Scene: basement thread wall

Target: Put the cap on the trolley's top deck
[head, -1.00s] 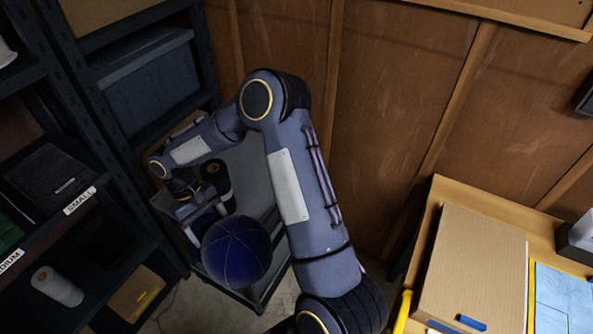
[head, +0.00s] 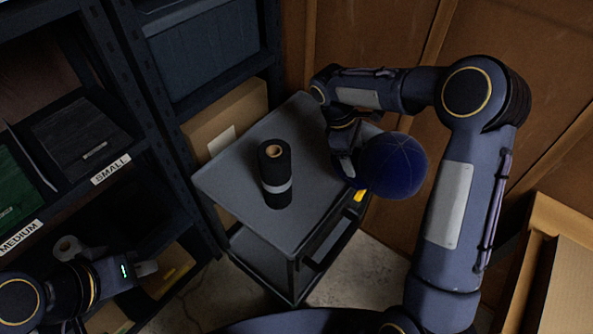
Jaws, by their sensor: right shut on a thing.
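The dark blue cap (head: 395,165) hangs at the right edge of the trolley's grey top deck (head: 235,185) in the head view. My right gripper (head: 352,172) is shut on the cap's left side. Its arm reaches in from the right. The cap overlaps the deck's right edge in the picture, and its height above the deck is hard to tell. My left gripper (head: 142,269) is at the lower left, in front of the shelf and away from the trolley. Its fingers are too small and edge-on to tell their opening.
A black roll with a grey band (head: 276,175) stands upright on the middle of the deck. Clear deck lies around it. A dark shelf (head: 150,150) with a cardboard box (head: 215,120) borders the left. A wooden wall (head: 370,40) stands behind.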

